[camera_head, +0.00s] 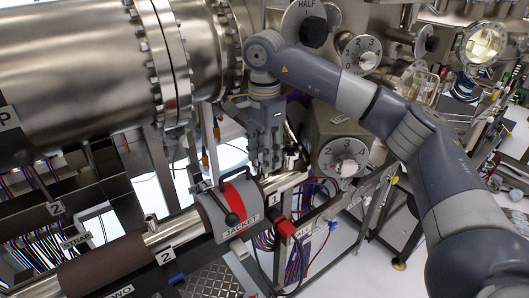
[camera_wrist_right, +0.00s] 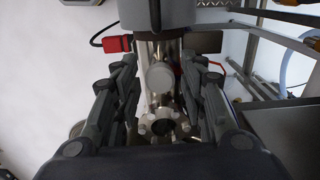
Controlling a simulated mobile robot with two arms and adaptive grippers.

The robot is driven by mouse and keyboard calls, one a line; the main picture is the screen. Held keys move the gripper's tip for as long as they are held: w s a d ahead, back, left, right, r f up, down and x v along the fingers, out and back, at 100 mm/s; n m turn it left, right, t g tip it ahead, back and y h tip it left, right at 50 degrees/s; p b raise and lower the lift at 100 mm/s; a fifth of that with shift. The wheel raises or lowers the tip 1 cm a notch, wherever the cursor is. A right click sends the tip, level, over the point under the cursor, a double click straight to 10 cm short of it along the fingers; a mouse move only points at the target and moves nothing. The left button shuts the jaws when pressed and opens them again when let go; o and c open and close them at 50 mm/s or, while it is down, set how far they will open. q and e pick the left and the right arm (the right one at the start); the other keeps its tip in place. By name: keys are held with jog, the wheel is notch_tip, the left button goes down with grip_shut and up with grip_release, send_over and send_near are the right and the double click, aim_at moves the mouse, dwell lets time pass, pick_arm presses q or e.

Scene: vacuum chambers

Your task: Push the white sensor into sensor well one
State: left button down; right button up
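My right gripper (camera_head: 270,160) points down over the steel pipe (camera_head: 285,181), close to a label reading 1. In the right wrist view, its two fingers (camera_wrist_right: 160,100) stand apart on either side of the pipe fittings, with a visible gap on each side. Between them are a pale round disc (camera_wrist_right: 160,78) and a bolted flange with a dark opening (camera_wrist_right: 165,127). I cannot tell whether the pale disc is the white sensor, or whether the flange is sensor well one. The fingers partly hide this spot in the head view. My left gripper is not in view.
A grey-and-red jacket (camera_head: 232,208) with a black handle surrounds the pipe left of my right gripper. A red connector (camera_head: 285,228) hangs below. A large steel chamber (camera_head: 75,65) fills the upper left; a dial box (camera_head: 342,150) stands close on the right.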

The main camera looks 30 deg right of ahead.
jog(key=shift+r, duration=0.15)
dwell(0.4)
jog(key=shift+r+p, duration=2.6)
jog(key=shift+r, duration=0.8)
jog(key=shift+f, duration=0.1)
